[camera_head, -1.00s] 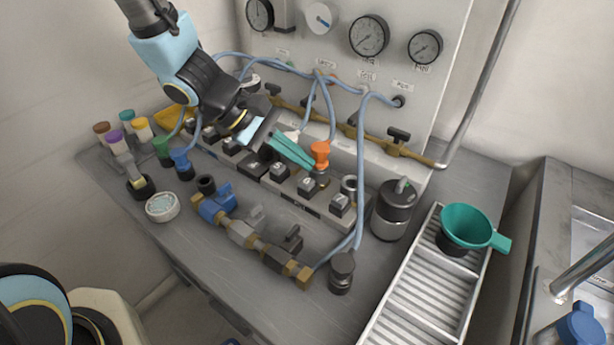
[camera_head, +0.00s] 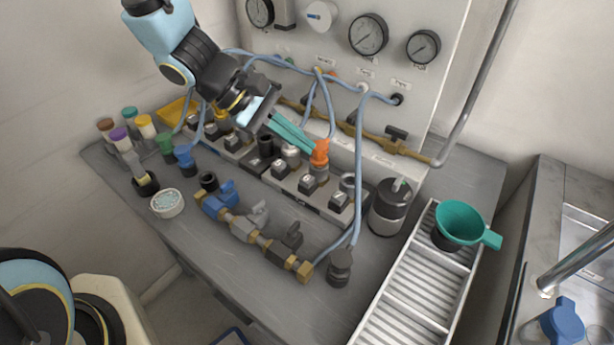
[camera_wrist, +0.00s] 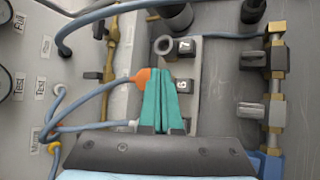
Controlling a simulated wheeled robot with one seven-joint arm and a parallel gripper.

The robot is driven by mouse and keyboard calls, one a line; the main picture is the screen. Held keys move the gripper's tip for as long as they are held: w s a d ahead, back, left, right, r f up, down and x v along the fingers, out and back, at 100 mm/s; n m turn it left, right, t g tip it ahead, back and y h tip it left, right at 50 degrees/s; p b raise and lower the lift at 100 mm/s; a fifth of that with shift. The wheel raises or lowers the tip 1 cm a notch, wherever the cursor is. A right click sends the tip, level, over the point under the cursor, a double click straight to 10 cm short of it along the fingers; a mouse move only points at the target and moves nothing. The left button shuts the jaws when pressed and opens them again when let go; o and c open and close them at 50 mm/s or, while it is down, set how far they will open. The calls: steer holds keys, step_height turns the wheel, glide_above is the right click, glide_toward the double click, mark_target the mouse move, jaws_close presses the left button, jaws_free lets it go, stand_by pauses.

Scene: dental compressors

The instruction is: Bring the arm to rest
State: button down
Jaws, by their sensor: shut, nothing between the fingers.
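My gripper (camera_head: 309,147) has teal fingers that are shut with nothing between them. It reaches in from the upper left, over the manifold block (camera_head: 312,190) on the bench. In the head view its fingertips appear right beside an orange connector (camera_head: 320,152) on a blue hose; I cannot tell whether they touch. In the wrist view the closed fingers (camera_wrist: 164,73) point away over the manifold, and the orange connector (camera_wrist: 140,77) shows just left of them, partly hidden.
A panel with gauges (camera_head: 368,34) stands behind, with blue hoses (camera_head: 360,150) looping down from it. A brass valve line (camera_head: 243,230) lies in front. A dark canister (camera_head: 391,207), a ribbed tray (camera_head: 405,300) and a teal funnel (camera_head: 460,222) are at the right.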

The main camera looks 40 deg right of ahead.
stand_by(0.3)
steer(key=w+a+r+t+y, duration=0.1)
steer(key=w+a, duration=0.5)
steer(key=a, duration=0.6)
steer(key=w+a+r+m+t+y, duration=0.1)
steer(key=w+a+t+y, duration=0.2)
steer(key=a, duration=1)
steer(key=w+a+r+t+y, duration=0.1)
steer(key=w+a+t+y, duration=0.1)
steer(key=w+a, duration=0.7)
steer(key=a+t, duration=0.1)
steer(key=a, duration=0.2)
steer(key=shift+w+a+m+t+y, duration=0.15)
steer(key=shift+a+m+t+y, duration=0.15)
steer(key=shift+a+t, duration=0.1)
